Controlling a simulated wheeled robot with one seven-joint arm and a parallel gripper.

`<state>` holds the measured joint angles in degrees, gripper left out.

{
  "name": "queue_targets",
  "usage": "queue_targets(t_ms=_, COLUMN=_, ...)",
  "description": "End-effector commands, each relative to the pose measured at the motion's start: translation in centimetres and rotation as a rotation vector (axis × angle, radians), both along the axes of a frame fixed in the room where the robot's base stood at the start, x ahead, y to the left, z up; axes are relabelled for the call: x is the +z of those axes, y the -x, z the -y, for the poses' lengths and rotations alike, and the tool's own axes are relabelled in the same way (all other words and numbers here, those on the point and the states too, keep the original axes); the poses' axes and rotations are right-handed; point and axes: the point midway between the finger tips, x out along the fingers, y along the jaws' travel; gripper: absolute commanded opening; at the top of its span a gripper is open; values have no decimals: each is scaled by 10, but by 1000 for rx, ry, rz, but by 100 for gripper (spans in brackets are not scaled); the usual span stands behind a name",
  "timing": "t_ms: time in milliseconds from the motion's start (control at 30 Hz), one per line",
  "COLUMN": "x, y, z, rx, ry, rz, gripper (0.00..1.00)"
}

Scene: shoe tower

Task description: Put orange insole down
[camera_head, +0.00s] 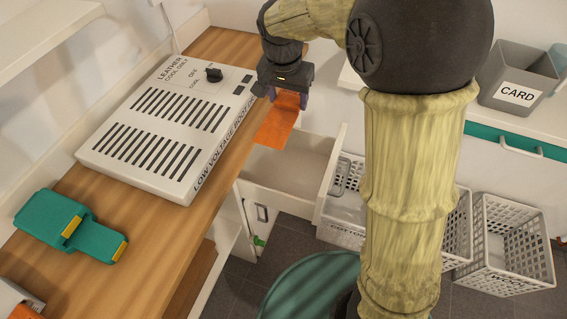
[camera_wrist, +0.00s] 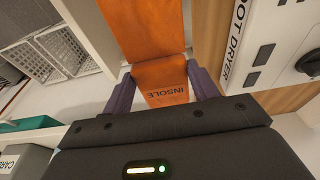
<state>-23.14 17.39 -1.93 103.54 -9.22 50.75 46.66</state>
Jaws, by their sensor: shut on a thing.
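My gripper (camera_head: 288,95) is shut on the orange insole (camera_head: 276,125), holding it by one end. In the wrist view the insole (camera_wrist: 160,75) lies between the two purple fingers (camera_wrist: 160,92), with the word INSOLE readable near the grip. In the head view the insole hangs down beside the edge of the wooden counter (camera_head: 130,220), above an open pale drawer (camera_head: 290,170). The far end of the insole is cut off in the wrist view.
A white boot dryer (camera_head: 165,125) takes up much of the counter. A teal device (camera_head: 70,225) lies in front of it. White baskets (camera_head: 505,245) stand on the floor at right. A grey CARD bin (camera_head: 515,80) stands on the right-hand counter.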

Motion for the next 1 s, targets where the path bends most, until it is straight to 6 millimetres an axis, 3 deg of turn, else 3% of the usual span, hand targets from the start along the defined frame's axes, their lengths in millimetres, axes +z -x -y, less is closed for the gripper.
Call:
queue_targets(t_ms=33, x=-16, y=1, z=0, rx=0, ry=2, rz=-4, gripper=33)
queue_targets(t_ms=800, x=-183, y=1, z=0, rx=0, ry=2, rz=-4, gripper=33)
queue_targets(t_ms=1000, x=-201, y=0, z=0, rx=1, ry=0, rz=0, gripper=33)
